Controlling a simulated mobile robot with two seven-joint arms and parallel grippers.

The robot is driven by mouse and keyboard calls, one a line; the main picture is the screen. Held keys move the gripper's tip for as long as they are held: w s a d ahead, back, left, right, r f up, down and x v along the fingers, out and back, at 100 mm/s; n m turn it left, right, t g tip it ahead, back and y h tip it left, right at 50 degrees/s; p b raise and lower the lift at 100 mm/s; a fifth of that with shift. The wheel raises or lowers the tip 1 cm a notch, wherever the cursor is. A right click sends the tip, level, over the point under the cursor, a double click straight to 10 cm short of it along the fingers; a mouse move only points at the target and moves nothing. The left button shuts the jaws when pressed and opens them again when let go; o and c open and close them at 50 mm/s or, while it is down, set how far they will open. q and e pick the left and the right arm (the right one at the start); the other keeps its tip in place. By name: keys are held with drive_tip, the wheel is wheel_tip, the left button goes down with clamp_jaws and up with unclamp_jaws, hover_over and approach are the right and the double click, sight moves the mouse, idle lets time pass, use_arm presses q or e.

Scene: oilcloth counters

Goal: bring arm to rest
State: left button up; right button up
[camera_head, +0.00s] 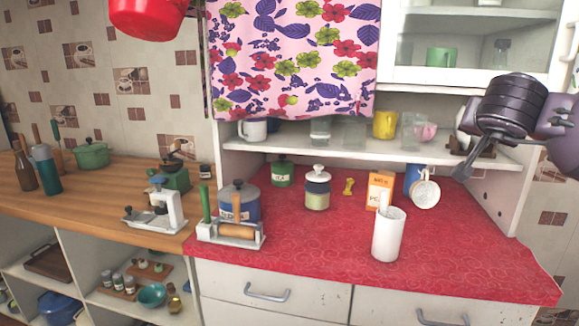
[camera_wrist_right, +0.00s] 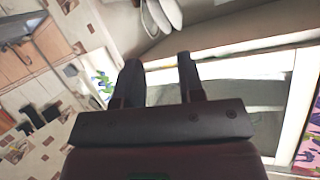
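My right arm (camera_head: 510,108) is raised in the upper right of the head view, in front of the wall cabinet's right side. My right gripper (camera_wrist_right: 160,78) shows in the right wrist view with its two dark fingers apart and nothing between them. It is clear of the red counter. My left arm and gripper are not in the head view.
The red counter (camera_head: 300,262) holds a white cup (camera_head: 388,236), an orange-white box (camera_head: 379,190), a blue pot (camera_head: 240,200) and a rolling pin set (camera_head: 232,234). A shelf (camera_head: 290,146) with mugs and glasses is near my right arm. A red pot (camera_head: 148,18) hangs upper left.

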drive_tip(key=s+a+f+m+g+y, duration=0.25)
drive_tip(key=a+m+y, duration=0.35)
drive_tip(key=a+y, duration=0.6)
drive_tip(key=s+a+f+m+g+y, duration=0.1)
drive_tip(key=s+a+m+g+y, duration=0.4)
drive_tip(key=a+y, duration=0.7)
drive_tip(key=d+f+n+t+h, duration=0.4)
drive_tip(key=f+n+t+h, duration=0.25)
drive_tip(key=f+n, duration=0.75)
drive_tip(key=d+f+n+t+h, duration=0.45)
drive_tip(key=f+n+t, duration=0.25)
drive_tip(key=f+n, duration=0.75)
drive_tip(key=s+d+f+m+g+h, duration=0.3)
drive_tip(key=s+f+m, duration=0.1)
drive_tip(key=s+f, duration=0.7)
drive_tip(key=s+d+f+m+g+h, duration=0.3)
drive_tip(key=s+f, duration=0.9)
drive_tip(key=s, duration=0.4)
drive_tip(key=shift+s+d+f+m+g+h+p, duration=0.25)
drive_tip(key=shift+m+g+h+p, duration=0.1)
drive_tip(key=shift+m+g, duration=0.25)
